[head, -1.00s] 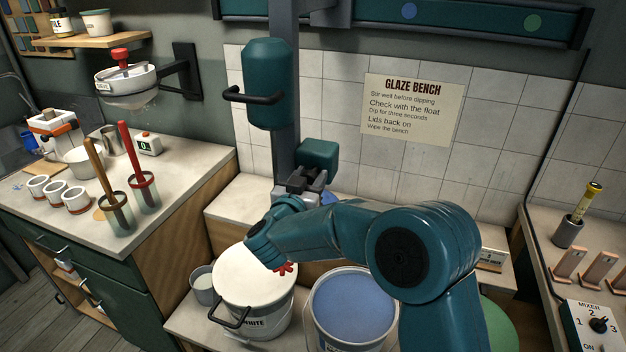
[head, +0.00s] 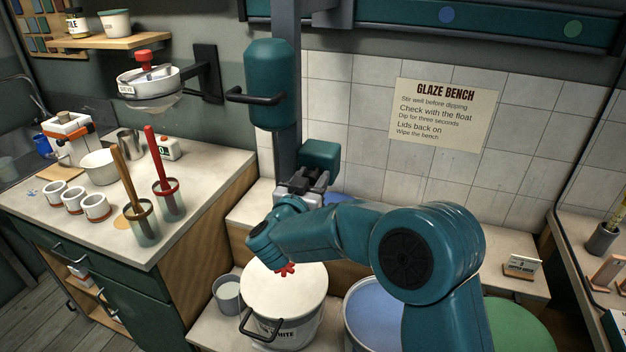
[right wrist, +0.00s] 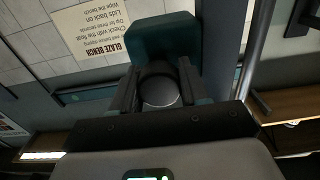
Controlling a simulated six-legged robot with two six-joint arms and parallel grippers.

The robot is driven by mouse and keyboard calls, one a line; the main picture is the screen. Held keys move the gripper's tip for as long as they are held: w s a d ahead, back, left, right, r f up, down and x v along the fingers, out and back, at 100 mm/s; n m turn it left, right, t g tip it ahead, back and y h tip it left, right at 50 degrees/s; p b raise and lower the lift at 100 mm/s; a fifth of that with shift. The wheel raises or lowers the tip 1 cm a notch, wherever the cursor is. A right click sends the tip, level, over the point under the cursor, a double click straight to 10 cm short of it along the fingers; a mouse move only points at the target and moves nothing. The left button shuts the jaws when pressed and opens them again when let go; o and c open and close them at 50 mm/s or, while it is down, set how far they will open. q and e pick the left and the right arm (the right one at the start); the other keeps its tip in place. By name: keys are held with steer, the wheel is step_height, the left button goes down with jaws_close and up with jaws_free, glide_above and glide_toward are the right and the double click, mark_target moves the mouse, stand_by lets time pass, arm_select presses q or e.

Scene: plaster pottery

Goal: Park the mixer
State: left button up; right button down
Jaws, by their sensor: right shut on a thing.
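The mixer (head: 270,85) is a rounded teal body with a black side handle, on a grey upright column (head: 286,140) below the wall rail. A smaller teal block (head: 319,158) sticks out low on the column. My right gripper (head: 303,182) is at this block, shut on a dark round grip (right wrist: 160,90), which shows between the fingers in the right wrist view. My left gripper is not in view.
The lidded white bucket (head: 283,290) stands below, left of an open blue bucket (head: 372,306). A teal wall rail (head: 400,18) runs along the top. The left counter (head: 190,160) holds cups and tools; a sieve (head: 148,82) on a wall bracket overhangs it.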

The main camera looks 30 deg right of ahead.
steer(key=shift+w+r, duration=0.1)
steer(key=shift+r, duration=0.25)
steer(key=shift+s+d+r, duration=0.15)
steer(key=shift+s+d, duration=0.25)
steer(key=shift+s, duration=0.05)
steer(key=shift+w+a, duration=0.15)
steer(key=shift+w, duration=0.05)
steer(key=c, duration=0.6)
jaws_free()
steer(key=shift+s, duration=0.25)
steer(key=shift+f, duration=0.2)
steer(key=shift+w+f, duration=0.15)
steer(key=shift+w, duration=0.05)
steer(key=b+v, duration=0.3)
steer(key=v, duration=1.3)
steer(key=shift+s+a, duration=0.1)
steer(key=shift+a, duration=0.1)
